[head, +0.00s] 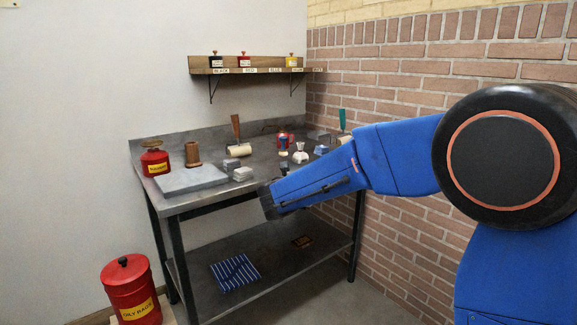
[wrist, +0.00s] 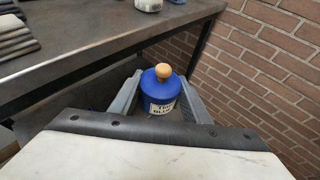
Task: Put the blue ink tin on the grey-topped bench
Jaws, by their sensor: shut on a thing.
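The blue ink tin (wrist: 160,95), with a pale label and a round wooden knob on top, is upright between the two fingers of my gripper (wrist: 160,100) in the wrist view. My gripper is shut on it. In the head view my gripper (head: 270,200) is at the front edge of the grey-topped bench, and the tin is hidden there. The grey-topped bench (head: 264,168) stands against the walls. In the wrist view its top (wrist: 95,38) is beyond the tin, which is apart from the bench's front edge.
On the bench are a red tin (head: 155,163), a wooden spool (head: 193,155), a grey slab (head: 190,180), rollers and small bottles. A wall shelf (head: 250,66) holds small tins. A brick wall (head: 400,215) closes the right side. A red bin (head: 131,290) stands front left.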

